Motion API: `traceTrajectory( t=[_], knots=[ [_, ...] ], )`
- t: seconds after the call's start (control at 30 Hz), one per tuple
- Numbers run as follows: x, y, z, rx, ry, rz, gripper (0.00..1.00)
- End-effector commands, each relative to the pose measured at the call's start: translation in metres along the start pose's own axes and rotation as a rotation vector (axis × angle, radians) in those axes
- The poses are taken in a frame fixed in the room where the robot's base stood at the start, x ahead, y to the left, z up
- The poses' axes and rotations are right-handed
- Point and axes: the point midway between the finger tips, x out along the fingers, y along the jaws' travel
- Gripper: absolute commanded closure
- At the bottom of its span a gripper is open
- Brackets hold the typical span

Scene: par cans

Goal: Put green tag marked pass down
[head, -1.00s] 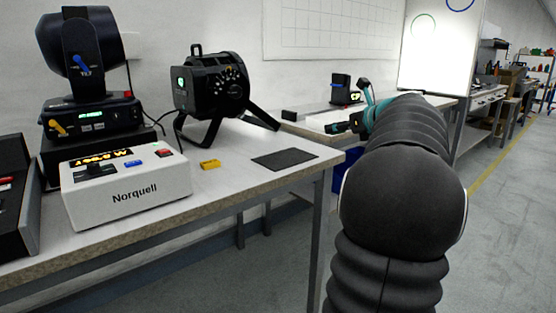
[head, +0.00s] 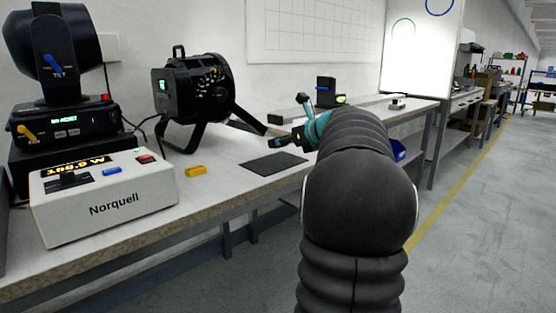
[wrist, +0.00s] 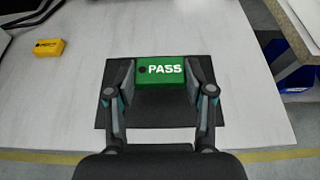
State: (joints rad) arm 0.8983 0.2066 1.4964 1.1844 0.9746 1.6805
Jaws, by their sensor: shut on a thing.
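The green tag (wrist: 163,72), printed PASS in white, is between the fingertips of my gripper (wrist: 162,80) in the wrist view. My gripper is shut on it. Behind the tag lies a flat dark mat (wrist: 150,112) on the light table (wrist: 80,90). I cannot tell how far the tag is above the mat. In the head view my gripper (head: 293,140) is beside the far right corner of the dark mat (head: 272,163), partly hidden by my arm; the tag cannot be made out there.
A yellow tag (head: 196,170) lies left of the mat, also in the wrist view (wrist: 49,48). A white Norquell control box (head: 105,197), a black par can (head: 195,92) and a moving-head light (head: 62,90) stand left. A blue bin (wrist: 290,72) is beyond the table's right edge.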

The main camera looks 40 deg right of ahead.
Motion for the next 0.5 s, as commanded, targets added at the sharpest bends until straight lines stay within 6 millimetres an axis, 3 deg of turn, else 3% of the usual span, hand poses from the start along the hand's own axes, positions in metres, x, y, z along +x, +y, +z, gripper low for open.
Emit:
traceTrajectory(
  t=[0.27, 0.5],
  knots=[
    [0.016, 0.005, -0.008, 0.001, 0.001, -0.002, 0.71],
    [0.028, 0.005, -0.038, 0.003, 0.001, -0.001, 0.71]
  ],
)
